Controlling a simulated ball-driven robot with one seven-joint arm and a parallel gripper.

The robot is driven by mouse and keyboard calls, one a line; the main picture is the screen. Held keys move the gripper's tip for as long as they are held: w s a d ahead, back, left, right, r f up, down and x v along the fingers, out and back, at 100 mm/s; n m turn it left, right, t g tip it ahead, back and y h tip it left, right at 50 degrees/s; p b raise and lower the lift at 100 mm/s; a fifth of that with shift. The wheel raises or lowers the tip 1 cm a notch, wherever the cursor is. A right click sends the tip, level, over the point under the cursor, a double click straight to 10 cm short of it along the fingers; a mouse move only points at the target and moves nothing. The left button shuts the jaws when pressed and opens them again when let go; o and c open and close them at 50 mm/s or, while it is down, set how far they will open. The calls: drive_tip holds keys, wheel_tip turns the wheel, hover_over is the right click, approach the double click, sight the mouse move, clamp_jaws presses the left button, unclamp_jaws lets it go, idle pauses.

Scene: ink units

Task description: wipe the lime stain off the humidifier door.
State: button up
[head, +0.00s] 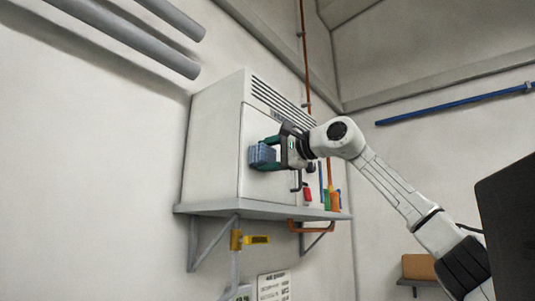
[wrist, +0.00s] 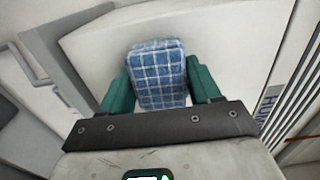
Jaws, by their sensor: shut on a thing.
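The humidifier (head: 214,140) is a white box with a louvred grille along its upper front, standing on a wall shelf. Its pale door (head: 257,122) faces my gripper, and the door's panel fills much of the wrist view (wrist: 230,45). My gripper (head: 277,154) is shut on a blue checked cloth pad (wrist: 157,78), held between its two green fingers. The pad (head: 262,157) is in front of the door; I cannot tell whether it touches. No lime stain shows in either view; the pad and gripper hide part of the door.
The grey shelf (head: 225,208) sits on brackets. Small coloured bottles (head: 334,200) stand at its right end, below my arm. A handle (wrist: 61,96) shows at left in the wrist view.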

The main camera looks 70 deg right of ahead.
sight(277, 158)
drive_tip(key=shift+s+d+f+p, duration=0.1)
drive_tip(key=shift+s+d+p, duration=0.15)
drive_tip(key=shift+d, duration=0.5)
drive_tip(key=shift+s+d+p, duration=0.1)
drive_tip(key=shift+d+p, duration=0.15)
drive_tip(key=shift+d, duration=0.5)
drive_tip(key=s+d, duration=0.1)
drive_tip(key=d, duration=0.5)
drive_tip(key=shift+s+d, duration=0.2)
drive_tip(key=shift+b+v, duration=0.8)
drive_tip(key=shift+v, duration=2.2)
drive_tip(key=shift+v, duration=1.45)
